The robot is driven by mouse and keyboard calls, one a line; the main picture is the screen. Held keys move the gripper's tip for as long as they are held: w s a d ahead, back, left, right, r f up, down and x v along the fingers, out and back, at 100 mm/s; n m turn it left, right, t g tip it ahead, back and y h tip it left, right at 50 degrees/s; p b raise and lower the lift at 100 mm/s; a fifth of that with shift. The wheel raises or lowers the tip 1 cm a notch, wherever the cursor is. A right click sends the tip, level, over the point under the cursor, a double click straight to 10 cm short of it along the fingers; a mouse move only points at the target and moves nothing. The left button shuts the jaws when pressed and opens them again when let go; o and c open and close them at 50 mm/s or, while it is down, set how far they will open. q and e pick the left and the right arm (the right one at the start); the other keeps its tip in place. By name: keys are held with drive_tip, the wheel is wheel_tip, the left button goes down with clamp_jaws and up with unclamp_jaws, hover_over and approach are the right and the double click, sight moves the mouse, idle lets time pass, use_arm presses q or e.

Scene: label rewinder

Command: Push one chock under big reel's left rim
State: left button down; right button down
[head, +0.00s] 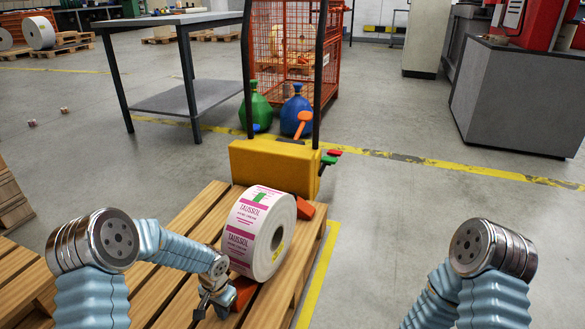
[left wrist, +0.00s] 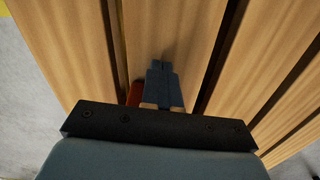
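The big reel (head: 259,232), white with pink label print, lies on its side on the wooden pallet (head: 180,243). One orange-red chock (head: 243,292) is at the reel's near lower side, partly hidden by my left gripper. A second orange chock (head: 304,208) is at the reel's far right side. My left gripper (head: 213,305) is low over the pallet, just left of the near chock. In the left wrist view its fingers (left wrist: 163,68) are together with nothing visible between them. A sliver of the chock (left wrist: 134,93) shows beside them. Whether they touch is unclear. My right gripper is out of view.
A yellow block (head: 272,167) with dark uprights stands at the pallet's far end. Behind it are a green bag (head: 257,108), a blue bag (head: 294,117) and an orange cage (head: 290,45). A grey table (head: 172,22) stands at back left.

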use_arm(q)
drive_tip(key=shift+w+d, duration=0.35)
drive_tip(key=shift+w, duration=0.35)
drive_tip(key=shift+s+a+r+p, duration=0.2)
drive_tip(key=shift+s+a+r, duration=0.15)
drive_tip(key=shift+s, duration=0.25)
drive_tip(key=shift+s+a+r+p, duration=0.15)
drive_tip(key=shift+s+a+r, duration=0.15)
drive_tip(key=shift+s, duration=0.35)
drive_tip(key=shift+s+a+r+p, duration=0.25)
drive_tip(key=shift+s+r, duration=0.1)
drive_tip(key=shift+s, duration=0.25)
wheel_tip(320, 180, up, 8)
drive_tip(key=p, duration=0.5)
drive_tip(key=s+d+n+h+p, duration=0.2)
drive_tip(key=s+d+n+p, duration=0.1)
drive_tip(key=s, duration=0.6)
drive_tip(key=s+d+n+h+p, duration=0.2)
drive_tip(key=s+d+n+p, duration=0.2)
drive_tip(key=s+d+p, duration=0.2)
drive_tip(key=s+p, duration=0.2)
drive_tip(key=s, duration=0.2)
drive_tip(key=shift+d+r+t, duration=0.15)
drive_tip(key=shift+t, duration=0.25)
